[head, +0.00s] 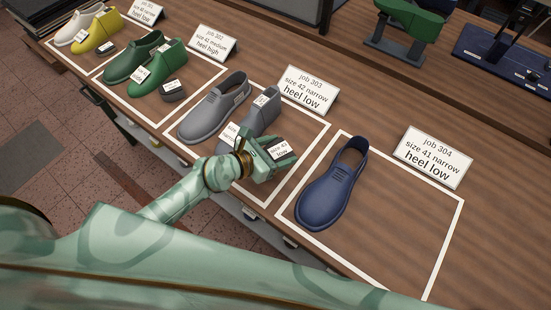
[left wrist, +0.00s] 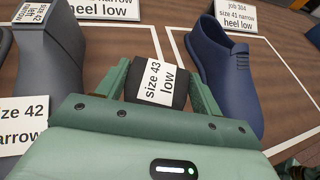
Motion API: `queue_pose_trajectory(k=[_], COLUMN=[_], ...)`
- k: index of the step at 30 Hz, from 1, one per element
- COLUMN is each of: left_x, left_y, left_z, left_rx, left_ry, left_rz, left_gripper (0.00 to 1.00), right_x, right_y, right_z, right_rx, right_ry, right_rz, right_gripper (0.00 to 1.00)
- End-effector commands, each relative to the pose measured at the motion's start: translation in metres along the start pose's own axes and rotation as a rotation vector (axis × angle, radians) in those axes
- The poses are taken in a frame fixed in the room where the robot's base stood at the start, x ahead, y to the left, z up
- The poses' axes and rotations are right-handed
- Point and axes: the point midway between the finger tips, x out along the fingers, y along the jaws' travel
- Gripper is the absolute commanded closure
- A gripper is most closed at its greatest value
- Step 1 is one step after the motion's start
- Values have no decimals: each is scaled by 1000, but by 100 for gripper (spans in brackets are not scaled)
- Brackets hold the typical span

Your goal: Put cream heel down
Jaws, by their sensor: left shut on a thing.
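My left gripper (head: 276,155) is shut on a small dark heel block (left wrist: 148,97). Its white label reads "size 43 low" in the left wrist view. No cream heel can be made out; the held block looks dark. In the head view the gripper is over the front right part of the job 303 outline, beside the grey last (head: 262,118). I cannot tell whether the block touches the table. A grey shoe (head: 214,108) stands left of that last. The job 303 card (head: 304,90) reads "size 42 narrow, heel low". My right gripper is not in view.
A blue shoe (head: 333,184) stands right of the gripper in the job 304 outline, with bare table beside it. Its card (head: 433,158) stands behind. Green shoes and lasts (head: 158,72) with a dark heel block (head: 173,90) lie left. Green and blue equipment stands at the back right.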

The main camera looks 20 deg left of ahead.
Motion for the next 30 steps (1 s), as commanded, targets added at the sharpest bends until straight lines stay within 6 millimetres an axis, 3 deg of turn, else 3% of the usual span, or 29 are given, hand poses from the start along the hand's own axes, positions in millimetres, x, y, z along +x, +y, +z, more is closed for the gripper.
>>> queue_pose_trajectory(k=[1, 10, 15, 26, 27, 28, 30], left_x=[7, 20, 29, 30, 29, 29, 29], left_y=[7, 24, 22, 22, 22, 22, 22], left_z=[-11, -28, -53, -53, -52, -52, -52], left_rx=[3, 2, 1, 1, 1, 1, 1], left_ry=[1, 0, 1, -1, -1, -1, -1], left_rz=[1, 2, 0, 0, 0, 0, 0], left_gripper=[56, 56, 56, 56, 23, 14, 12], right_x=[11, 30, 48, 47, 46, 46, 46], right_y=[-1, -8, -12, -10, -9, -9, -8], right_z=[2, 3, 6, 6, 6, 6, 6], right_rx=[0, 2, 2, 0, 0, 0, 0], right_ry=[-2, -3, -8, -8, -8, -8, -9], right_rz=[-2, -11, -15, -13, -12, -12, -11], right_gripper=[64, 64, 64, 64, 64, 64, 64])
